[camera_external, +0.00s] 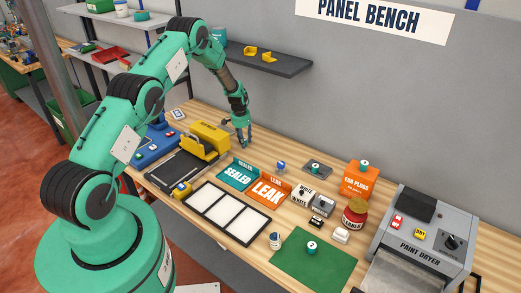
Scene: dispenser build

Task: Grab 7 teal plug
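My gripper (244,136) points down over the back of the bench, just right of the yellow machine; its fingers are too small to judge and no held thing shows. Several small round teal pieces are in view. One (312,246) with a pale marked top sits on the green mat (330,272). Another (315,168) sits on a small grey plate (322,163) at the back. A third (364,163) is on top of the orange ear plugs box (358,182). I cannot read a 7 on any of them. All are well right of my gripper.
A yellow machine with a dark belt (183,172) stands left of my gripper. A paint dryer (425,235) fills the right end.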

